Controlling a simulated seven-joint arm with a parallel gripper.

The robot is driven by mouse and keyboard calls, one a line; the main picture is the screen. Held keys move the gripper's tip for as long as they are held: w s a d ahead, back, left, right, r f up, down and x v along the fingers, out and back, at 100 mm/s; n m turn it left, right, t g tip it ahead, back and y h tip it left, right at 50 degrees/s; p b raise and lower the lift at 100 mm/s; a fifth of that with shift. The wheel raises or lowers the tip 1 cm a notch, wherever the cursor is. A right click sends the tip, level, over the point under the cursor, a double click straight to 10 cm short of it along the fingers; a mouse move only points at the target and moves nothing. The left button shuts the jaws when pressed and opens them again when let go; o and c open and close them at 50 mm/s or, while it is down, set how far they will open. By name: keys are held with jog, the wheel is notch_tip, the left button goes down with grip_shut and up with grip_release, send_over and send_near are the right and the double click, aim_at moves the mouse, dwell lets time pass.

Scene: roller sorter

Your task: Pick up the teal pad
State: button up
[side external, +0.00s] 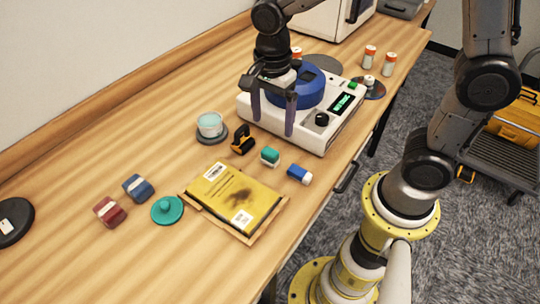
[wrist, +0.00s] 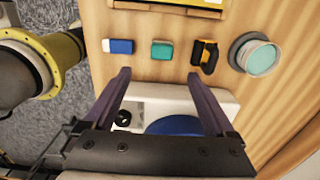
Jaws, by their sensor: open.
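A small teal pad (side external: 270,156) with a pale side lies on the wooden table, in front of the white machine. It also shows in the wrist view (wrist: 162,50), just beyond and between my fingertips. My gripper (side external: 272,126) is open and empty, its two purple fingers pointing down by the machine's near left part. In the wrist view my gripper (wrist: 158,75) has its fingers spread wide, with the pad apart from them. A round teal lid-like disc (side external: 167,211) with a knob lies farther left on the table.
Close to the pad are a blue-and-white block (side external: 299,174), a black-and-yellow item (side external: 243,139) and a teal-topped jar (side external: 210,124). A yellow package (side external: 238,199) lies in front. The white machine (side external: 313,134) with a blue drum (side external: 300,92) stands behind.

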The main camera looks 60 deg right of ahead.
send_over(270, 151)
jog(key=f, duration=0.5)
jog(key=shift+s+d, duration=0.15)
jog(key=shift+d, duration=0.1)
jog(key=shift+a+f, duration=0.15)
jog(key=shift+f, duration=1.2)
jog(key=shift+a+f, duration=0.1)
jog(key=shift+f, duration=1.2)
grip_shut()
jog(key=shift+w+r, duration=0.1)
jog(key=shift+w, duration=0.1)
jog(key=shift+r, duration=0.6)
jog(key=s+d+r, duration=0.3)
jog(key=s+r, duration=0.8)
jog(key=s, duration=0.3)
jog(key=shift+r, duration=0.3)
